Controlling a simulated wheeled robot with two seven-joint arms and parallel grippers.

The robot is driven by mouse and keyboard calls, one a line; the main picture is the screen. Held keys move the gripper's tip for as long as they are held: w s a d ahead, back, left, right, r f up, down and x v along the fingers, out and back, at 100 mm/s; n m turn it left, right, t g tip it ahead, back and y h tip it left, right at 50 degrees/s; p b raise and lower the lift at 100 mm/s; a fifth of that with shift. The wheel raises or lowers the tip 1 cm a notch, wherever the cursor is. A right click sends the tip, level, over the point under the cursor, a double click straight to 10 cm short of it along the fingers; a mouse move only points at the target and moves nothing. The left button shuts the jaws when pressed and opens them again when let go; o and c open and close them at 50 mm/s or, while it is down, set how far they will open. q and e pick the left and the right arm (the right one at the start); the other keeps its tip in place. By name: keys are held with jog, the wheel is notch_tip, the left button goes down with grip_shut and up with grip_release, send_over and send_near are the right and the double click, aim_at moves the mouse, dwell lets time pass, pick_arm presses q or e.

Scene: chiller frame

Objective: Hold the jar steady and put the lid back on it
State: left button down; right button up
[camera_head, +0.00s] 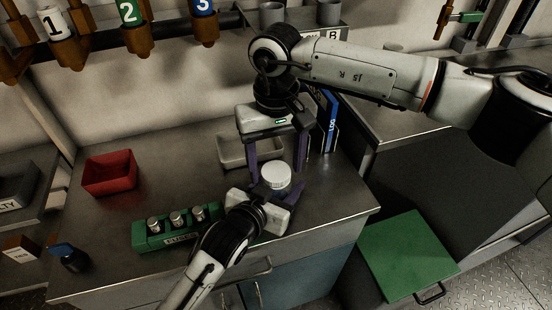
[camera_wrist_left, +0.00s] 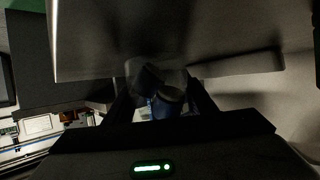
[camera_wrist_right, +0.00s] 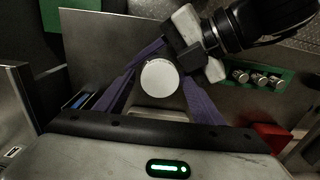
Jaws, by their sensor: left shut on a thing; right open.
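The white round lid (camera_head: 275,175) shows in the head view, seemingly on top of the jar; I cannot tell how it is seated. The jar itself is mostly hidden under it and behind my left gripper. My left gripper (camera_head: 268,192) reaches in low from the front and is shut on the jar. My right gripper (camera_head: 277,168) points down from above, open, with its purple fingers on either side of the lid. In the right wrist view the lid (camera_wrist_right: 159,78) shows face-on between those fingers, with no clear contact. The left wrist view is dark; a dark rounded shape shows between the fingers.
A green rack (camera_head: 165,238) with several small vials stands left of my left gripper. A red bin (camera_head: 109,172) is at the left, a grey tray (camera_head: 232,152) behind the jar, and a blue-black binder (camera_head: 330,125) at the back right. The counter's front right is clear.

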jog(key=shift+c, duration=0.2)
jog(key=c, duration=1)
jog(key=m, duration=1.6)
jog(key=o, duration=1.1)
jog(key=shift+r, duration=0.1)
